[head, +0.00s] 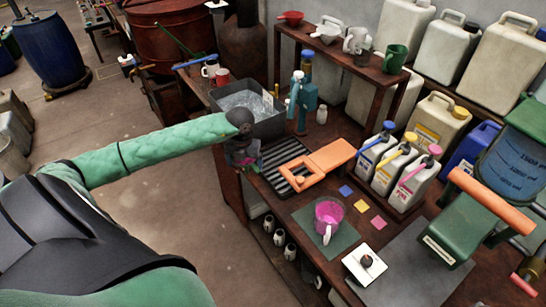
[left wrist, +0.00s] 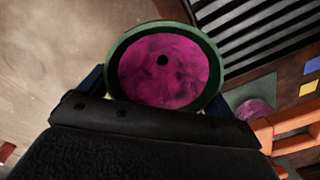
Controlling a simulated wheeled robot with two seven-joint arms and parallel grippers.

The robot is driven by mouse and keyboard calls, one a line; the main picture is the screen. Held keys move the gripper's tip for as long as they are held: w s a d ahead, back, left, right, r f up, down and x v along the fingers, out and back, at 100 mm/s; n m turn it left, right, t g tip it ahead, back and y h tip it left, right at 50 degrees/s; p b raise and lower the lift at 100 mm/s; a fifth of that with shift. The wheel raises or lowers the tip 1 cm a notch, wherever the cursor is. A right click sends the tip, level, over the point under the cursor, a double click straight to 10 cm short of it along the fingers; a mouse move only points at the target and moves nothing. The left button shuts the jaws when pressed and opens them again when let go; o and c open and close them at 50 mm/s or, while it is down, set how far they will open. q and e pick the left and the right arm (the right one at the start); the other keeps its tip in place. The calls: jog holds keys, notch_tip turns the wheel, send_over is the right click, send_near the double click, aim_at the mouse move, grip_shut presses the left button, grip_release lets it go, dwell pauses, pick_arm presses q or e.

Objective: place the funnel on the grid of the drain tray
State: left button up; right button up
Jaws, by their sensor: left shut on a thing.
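The funnel (left wrist: 165,68) is held in my left gripper; the left wrist view shows its green rim, a pink-stained inside and a dark hole in the middle. In the head view my left gripper (head: 243,150) is shut on it and mostly hides it. The drain tray with its dark slatted grid (head: 276,180) lies on the bench just right of the gripper. The grid also shows in the left wrist view (left wrist: 262,28), beyond the funnel's upper right. The funnel appears to be beside the tray's left edge, above the bench edge; its exact height is unclear.
An orange flat piece with a loop (head: 325,158) overlaps the tray's right side. A grey water-filled basin (head: 262,125) and a teal device (head: 303,100) stand behind. A pink cup (head: 328,215) stands on a green mat in front. Several pump jugs (head: 405,165) stand right.

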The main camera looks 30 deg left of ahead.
pick_arm(q)
jog(key=w+d, duration=0.1)
jog(key=w, duration=0.2)
jog(key=w+d, duration=0.2)
jog(key=w, duration=0.2)
jog(key=w+d, duration=0.1)
jog(key=w, duration=0.2)
jog(key=shift+w+d+f+b, duration=0.3)
jog(key=shift+w+f+b, duration=0.1)
notch_tip(320, 180, down, 2)
jog(key=shift+f+b, duration=0.1)
jog(key=shift+b, duration=0.3)
jog(key=shift+f, duration=0.25)
pick_arm(e)
jog(key=shift+w+a+r, duration=0.15)
jog(key=shift+w+r, duration=0.1)
jog(key=shift+r, duration=0.4)
jog(key=shift+w+a+r, duration=0.1)
jog(key=shift+w+r, duration=0.1)
jog(key=shift+r, duration=0.5)
jog(key=shift+w+a+r, duration=0.15)
jog(key=shift+w+r, duration=0.1)
jog(key=shift+r, duration=0.4)
pick_arm(q)
jog(key=shift+f, duration=0.1)
jog(key=o, duration=0.8)
jog(key=shift+c, duration=0.2)
pick_arm(e)
jog(key=shift+w+r, duration=0.2)
jog(key=shift+r, duration=0.1)
